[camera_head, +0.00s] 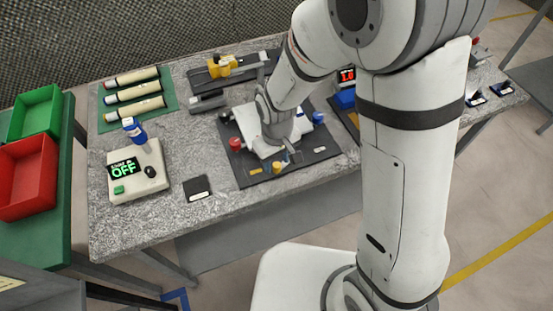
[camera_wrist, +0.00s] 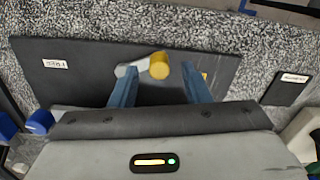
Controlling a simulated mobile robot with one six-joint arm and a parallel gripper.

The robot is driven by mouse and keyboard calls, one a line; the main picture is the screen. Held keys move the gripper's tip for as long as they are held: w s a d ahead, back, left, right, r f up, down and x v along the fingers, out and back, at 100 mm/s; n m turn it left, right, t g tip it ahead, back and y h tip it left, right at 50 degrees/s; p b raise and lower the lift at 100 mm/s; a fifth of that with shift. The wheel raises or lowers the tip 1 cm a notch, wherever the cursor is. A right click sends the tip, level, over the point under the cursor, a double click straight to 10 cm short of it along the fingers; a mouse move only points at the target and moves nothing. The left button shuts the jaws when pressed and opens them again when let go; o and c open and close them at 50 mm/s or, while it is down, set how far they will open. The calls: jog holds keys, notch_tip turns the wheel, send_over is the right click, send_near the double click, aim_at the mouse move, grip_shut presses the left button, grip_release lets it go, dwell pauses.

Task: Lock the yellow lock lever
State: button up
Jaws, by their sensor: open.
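The yellow lock lever (camera_head: 277,167) has a yellow knob at the front of the dark board (camera_head: 232,172) on the table. In the wrist view the yellow knob (camera_wrist: 159,66) sits at the end of a short grey lever arm (camera_wrist: 126,71) that points left. My gripper (camera_head: 291,157) is over the front of the board. An upside-down FREE label (camera_wrist: 54,64) is at left. A yellow label (camera_wrist: 204,76) is partly hidden by the right finger.
A red knob (camera_head: 235,144) and a blue knob (camera_head: 318,117) are on the same board. A black card (camera_head: 197,188) and a device reading OFF (camera_head: 125,168) stand to the left. Bare table lies in front of the board.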

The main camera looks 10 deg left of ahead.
jog(key=shift+f, duration=0.55)
grip_shut()
jog(key=m+b, duration=0.1)
jog(key=a+m+b, duration=0.1)
jog(key=shift+w+f+m, duration=0.15)
jog(key=shift+w+m, duration=0.15)
jog(key=shift+w, duration=0.1)
jog(key=shift+w+a+r+m+b, duration=0.1)
jog(key=shift+w+a+m+b, duration=0.15)
jog(key=shift+m, duration=0.45)
jog(key=shift+w+a+r+m+b, duration=0.1)
jog(key=shift+w+m+b, duration=0.1)
jog(key=shift+m, duration=0.5)
grip_release()
